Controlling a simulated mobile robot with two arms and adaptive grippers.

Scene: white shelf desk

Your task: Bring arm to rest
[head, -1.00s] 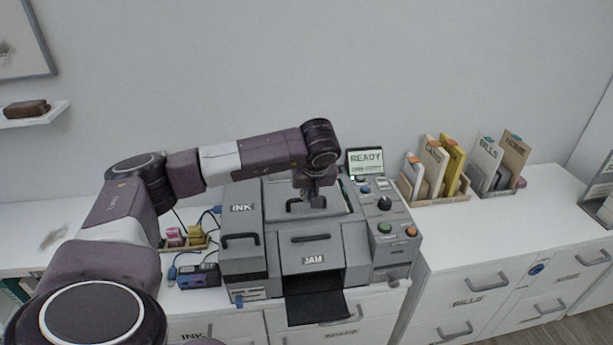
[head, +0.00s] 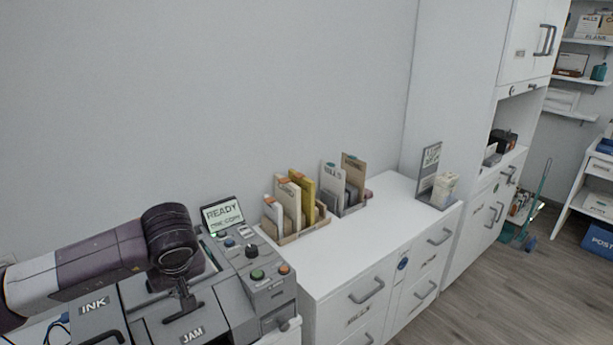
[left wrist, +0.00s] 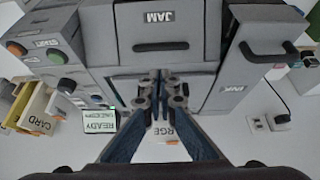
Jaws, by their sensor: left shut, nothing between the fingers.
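My left arm comes in from the left in the head view. Its gripper (head: 184,303) points down over the top of the grey printer (head: 232,312), in front of the dark wrist joint. In the left wrist view the gripper's fingertips (left wrist: 160,82) are together with nothing between them, in front of the printer's top. The printer's JAM panel (left wrist: 160,18) shows beyond them. I cannot tell whether the fingers touch the printer. The printer's small screen (head: 222,214) reads READY. My right gripper is in neither view.
To the right, a white counter (head: 300,265) carries file holders (head: 297,236) with folders and a small stand (head: 437,202). The counter's front stretch is clear. A tall white cabinet (head: 457,95) stands further right, with open floor (head: 490,300) before it.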

